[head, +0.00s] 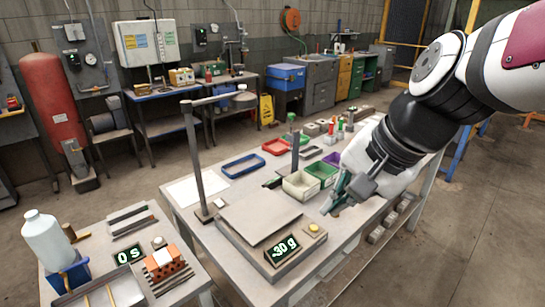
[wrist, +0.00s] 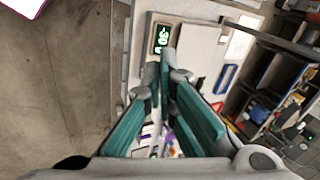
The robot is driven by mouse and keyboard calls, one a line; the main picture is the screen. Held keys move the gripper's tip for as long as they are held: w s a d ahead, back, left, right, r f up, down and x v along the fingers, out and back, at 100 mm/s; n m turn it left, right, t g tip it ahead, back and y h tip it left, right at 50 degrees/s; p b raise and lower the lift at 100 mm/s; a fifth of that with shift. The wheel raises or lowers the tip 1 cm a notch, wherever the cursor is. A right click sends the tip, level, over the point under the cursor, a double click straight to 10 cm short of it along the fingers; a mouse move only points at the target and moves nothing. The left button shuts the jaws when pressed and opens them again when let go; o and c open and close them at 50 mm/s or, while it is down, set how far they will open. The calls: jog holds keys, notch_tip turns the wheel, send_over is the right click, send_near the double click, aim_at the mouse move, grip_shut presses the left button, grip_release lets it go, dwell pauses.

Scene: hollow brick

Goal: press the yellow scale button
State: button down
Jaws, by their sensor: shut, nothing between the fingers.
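The yellow button (head: 314,229) is a small round knob on the right side of the scale (head: 258,220), beside its display. The green-lit display (head: 282,249) reads -30 g in the head view and also shows in the wrist view (wrist: 161,39). The scale's flat plate (head: 260,212) is empty. My gripper (head: 335,209), with teal fingers, is shut and empty, to the right of the button and apart from it in the head view. In the wrist view its fingertips (wrist: 171,72) meet in front of the scale, and I cannot make out the button there.
A post with a crossarm (head: 195,155) rises behind the scale. White and green bins (head: 301,185) stand behind my gripper, with a blue tray (head: 243,165) farther back. A separate table at left holds a 0 s timer (head: 127,255), a bottle and a brick (head: 165,263).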

jog(key=w+a+f+m+y, duration=0.1)
jog(key=w+f+m+y, duration=0.15)
jog(key=w+m, duration=0.7)
jog(key=m+t+p, duration=0.1)
jog(key=m+t, duration=0.1)
jog(key=m, duration=1.7)
send_over(316, 226)
notch_tip(316, 226, down, 16)
jog(key=shift+w+n+y, duration=0.1)
jog(key=shift+n+y, duration=0.15)
notch_tip(316, 226, down, 7)
jog(key=b, duration=0.5)
jog(key=shift+w+f, duration=0.1)
jog(key=shift+f, duration=0.05)
jog(key=shift+f+b, duration=0.65)
jog(key=shift+f, duration=0.1)
jog(key=shift+f+b, duration=0.3)
jog(key=shift+f, duration=0.1)
